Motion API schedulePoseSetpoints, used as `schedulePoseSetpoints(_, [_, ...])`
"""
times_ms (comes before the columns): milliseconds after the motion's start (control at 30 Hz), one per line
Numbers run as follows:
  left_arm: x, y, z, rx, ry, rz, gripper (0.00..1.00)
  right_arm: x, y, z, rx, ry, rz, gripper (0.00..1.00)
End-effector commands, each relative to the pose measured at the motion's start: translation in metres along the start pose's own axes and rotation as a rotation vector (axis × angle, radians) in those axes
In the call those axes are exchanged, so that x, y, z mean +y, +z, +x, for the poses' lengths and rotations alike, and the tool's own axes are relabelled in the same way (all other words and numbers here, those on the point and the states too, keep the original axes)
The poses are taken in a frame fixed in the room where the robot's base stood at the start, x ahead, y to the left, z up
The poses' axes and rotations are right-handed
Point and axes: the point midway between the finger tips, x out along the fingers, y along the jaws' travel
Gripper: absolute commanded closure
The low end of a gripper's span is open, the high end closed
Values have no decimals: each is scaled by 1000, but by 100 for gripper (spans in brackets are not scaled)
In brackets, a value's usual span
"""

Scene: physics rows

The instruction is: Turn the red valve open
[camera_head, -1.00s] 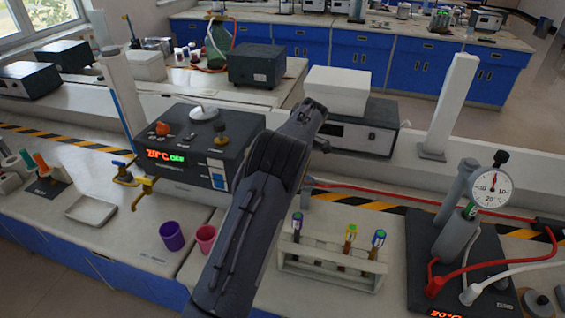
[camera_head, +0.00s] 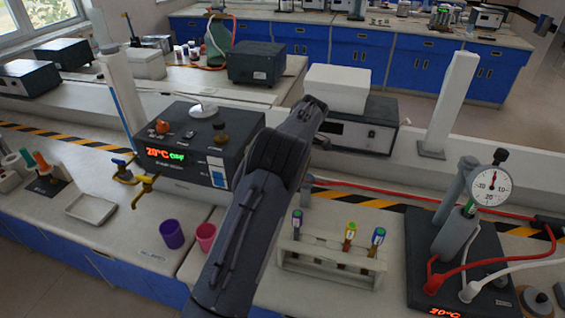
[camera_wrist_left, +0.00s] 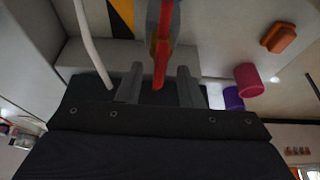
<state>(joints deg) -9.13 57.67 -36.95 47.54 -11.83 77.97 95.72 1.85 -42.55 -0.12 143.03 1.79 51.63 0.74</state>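In the left wrist view a long red handle (camera_wrist_left: 163,45), which I take for the red valve's, comes down from the top edge. Its lower end lies between the two fingers of my left gripper (camera_wrist_left: 158,88). The fingers stand apart, with a visible gap on each side of the handle. A yellowish part shows beside the handle higher up. In the head view a dark arm of mine (camera_head: 262,190) crosses the middle of the bench. No red valve handle can be made out there, and the gripper's fingers are hidden. My right gripper is not in view.
A purple cup (camera_head: 172,234) and a pink cup (camera_head: 206,236) stand left of the arm. A test tube rack (camera_head: 330,268) stands to its right. A black control box (camera_head: 190,150) and yellow taps (camera_head: 143,190) are at the left; a gauge (camera_head: 491,187) is at the right.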

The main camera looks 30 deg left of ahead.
Motion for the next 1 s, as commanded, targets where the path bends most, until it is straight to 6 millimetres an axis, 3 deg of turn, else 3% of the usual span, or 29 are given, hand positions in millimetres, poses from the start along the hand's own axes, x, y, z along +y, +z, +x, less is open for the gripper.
schedulePoseSetpoints(300, [1, 0, -50, -1, 6, 0, 66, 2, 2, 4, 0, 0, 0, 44])
schedulePoseSetpoints(500, [1, 0, -72, 0, 4, 0, 66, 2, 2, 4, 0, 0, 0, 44])
schedulePoseSetpoints(1000, [0, 0, -76, 0, 2, 0, 66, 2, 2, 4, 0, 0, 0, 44])
